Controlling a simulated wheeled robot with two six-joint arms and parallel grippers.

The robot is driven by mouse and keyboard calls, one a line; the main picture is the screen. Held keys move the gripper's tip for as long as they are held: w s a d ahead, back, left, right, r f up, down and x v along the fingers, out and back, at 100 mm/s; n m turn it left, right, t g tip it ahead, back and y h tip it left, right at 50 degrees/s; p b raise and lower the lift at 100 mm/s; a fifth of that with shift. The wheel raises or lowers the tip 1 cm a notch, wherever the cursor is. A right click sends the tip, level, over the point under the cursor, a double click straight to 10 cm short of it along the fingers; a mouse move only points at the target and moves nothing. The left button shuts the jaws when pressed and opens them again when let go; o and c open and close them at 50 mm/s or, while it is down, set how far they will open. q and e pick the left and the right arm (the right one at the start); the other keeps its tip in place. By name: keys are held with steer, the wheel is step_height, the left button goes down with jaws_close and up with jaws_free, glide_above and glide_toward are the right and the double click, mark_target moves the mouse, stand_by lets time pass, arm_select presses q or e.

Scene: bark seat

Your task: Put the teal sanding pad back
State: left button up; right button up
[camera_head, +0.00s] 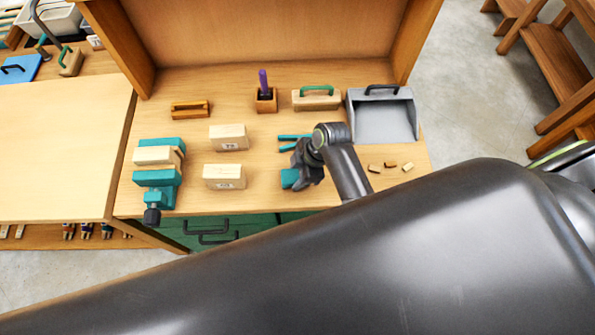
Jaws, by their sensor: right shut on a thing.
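My right gripper (297,176) is over the right-middle of the workbench, with its arm coming in from the right. It is shut on a teal block (290,179), which looks like the teal sanding pad; the gripper hides part of it. Just behind the gripper, two thin teal strips (293,137) lie on the bench, partly covered by my wrist. I cannot tell whether the pad touches the bench. My left gripper is not in view.
A teal-and-wood vise (158,178) stands at the left. Two pale wood blocks (229,138) lie mid-bench. Behind are an orange-brown wooden piece (190,110), a purple-handled tool in a holder (264,99), a green-handled block (317,101) and a grey dustpan (384,122). Small wood scraps (390,164) lie right.

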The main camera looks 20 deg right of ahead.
steer(key=shift+f, duration=0.3)
stand_by(0.5)
steer(key=o, duration=1.4)
steer(key=shift+c, duration=0.2)
steer(key=shift+r+p, duration=0.4)
steer(key=shift+r, duration=3.1)
